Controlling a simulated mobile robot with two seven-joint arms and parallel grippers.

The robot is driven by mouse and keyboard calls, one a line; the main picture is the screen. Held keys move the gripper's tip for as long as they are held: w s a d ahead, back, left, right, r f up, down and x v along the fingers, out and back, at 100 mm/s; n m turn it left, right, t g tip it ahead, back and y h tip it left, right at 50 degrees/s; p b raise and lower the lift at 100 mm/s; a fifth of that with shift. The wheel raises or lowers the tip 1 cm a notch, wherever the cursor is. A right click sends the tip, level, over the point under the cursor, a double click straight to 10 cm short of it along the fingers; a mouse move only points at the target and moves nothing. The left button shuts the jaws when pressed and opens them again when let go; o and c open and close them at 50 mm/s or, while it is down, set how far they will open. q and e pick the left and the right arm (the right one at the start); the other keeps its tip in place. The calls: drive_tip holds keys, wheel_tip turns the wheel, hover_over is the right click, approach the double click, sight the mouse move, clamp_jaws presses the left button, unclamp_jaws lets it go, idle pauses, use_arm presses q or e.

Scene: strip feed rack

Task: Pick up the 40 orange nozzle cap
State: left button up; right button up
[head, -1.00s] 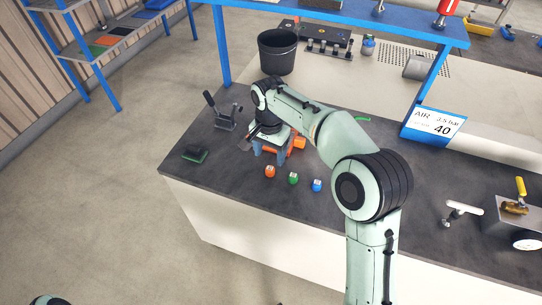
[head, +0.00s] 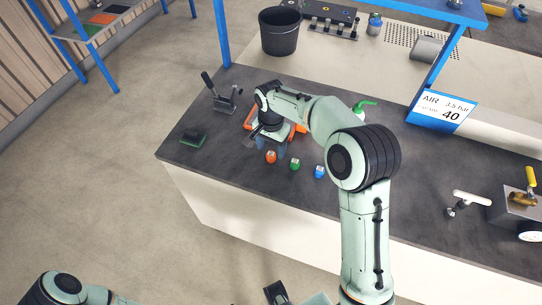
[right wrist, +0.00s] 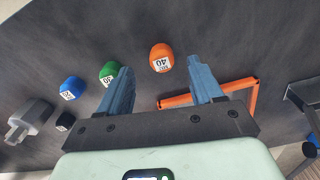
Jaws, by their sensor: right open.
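The orange nozzle cap (head: 271,157) stands on the dark bench top, at the left end of a row with a green cap (head: 295,164) and a blue cap (head: 319,171). In the right wrist view the orange cap (right wrist: 161,57) shows a white label reading 40. My right gripper (head: 273,146) is open, with its blue fingers pointing toward the orange cap. In the right wrist view the cap appears between and just beyond the fingertips (right wrist: 160,66), with nothing held. Of my left arm, only a part shows at the bottom left; its gripper is not clearly visible.
An orange frame (right wrist: 215,95) lies beside and under the right gripper. The green cap (right wrist: 109,72) is close to one finger in the right wrist view. A black-handled clamp (head: 226,98) and a green-based block (head: 194,138) stand to the left. An AIR sign (head: 443,110) stands right.

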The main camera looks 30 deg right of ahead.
sight(271, 153)
drive_tip(key=f, duration=0.4)
drive_tip(key=shift+w+d, duration=0.1)
drive_tip(key=shift+w, duration=0.1)
drive_tip(key=c, duration=1.1)
drive_tip(key=shift+c, duration=0.2)
